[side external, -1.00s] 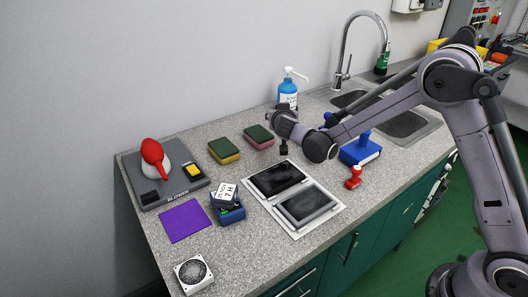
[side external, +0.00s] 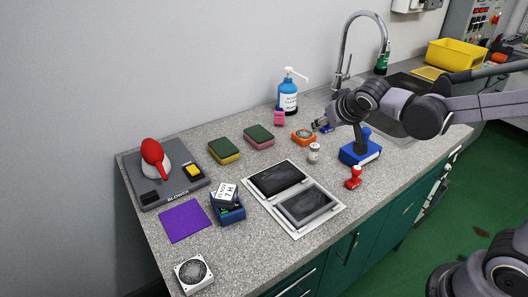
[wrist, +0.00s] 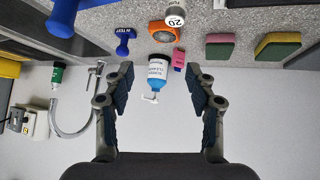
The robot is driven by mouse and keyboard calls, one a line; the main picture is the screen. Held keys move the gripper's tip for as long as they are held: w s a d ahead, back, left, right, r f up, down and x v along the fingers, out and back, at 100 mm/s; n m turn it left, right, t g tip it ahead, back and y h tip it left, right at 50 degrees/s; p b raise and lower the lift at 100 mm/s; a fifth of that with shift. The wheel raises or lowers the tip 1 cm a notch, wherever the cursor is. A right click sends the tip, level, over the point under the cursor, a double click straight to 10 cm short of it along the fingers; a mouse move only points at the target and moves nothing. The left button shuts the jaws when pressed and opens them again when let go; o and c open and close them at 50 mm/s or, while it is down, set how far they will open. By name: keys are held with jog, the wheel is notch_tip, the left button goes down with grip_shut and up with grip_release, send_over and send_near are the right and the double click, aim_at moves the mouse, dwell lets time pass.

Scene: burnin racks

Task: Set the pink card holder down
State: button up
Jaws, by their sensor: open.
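The pink card holder (side external: 279,117) stands on the counter just in front of the blue pump bottle (side external: 288,97), near the back wall. It also shows in the wrist view (wrist: 179,59), beside the bottle. My gripper (side external: 319,124) is to the right of the card holder in the side view, apart from it. In the wrist view my gripper (wrist: 160,77) has its two fingers spread wide with nothing held between them.
Two sponges (side external: 259,136) (side external: 224,150) lie left. Speckled counter is clear between them.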

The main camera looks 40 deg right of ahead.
jog(key=s+a+f+n+y, duration=0.1)
jog(key=s+a+y, duration=0.1)
jog(key=s, duration=0.5)
jog(key=s+a+f+n+y, duration=0.2)
jog(key=s, duration=0.6)
jog(key=shift+s+g, duration=0.3)
jog(key=shift+g, duration=0.1)
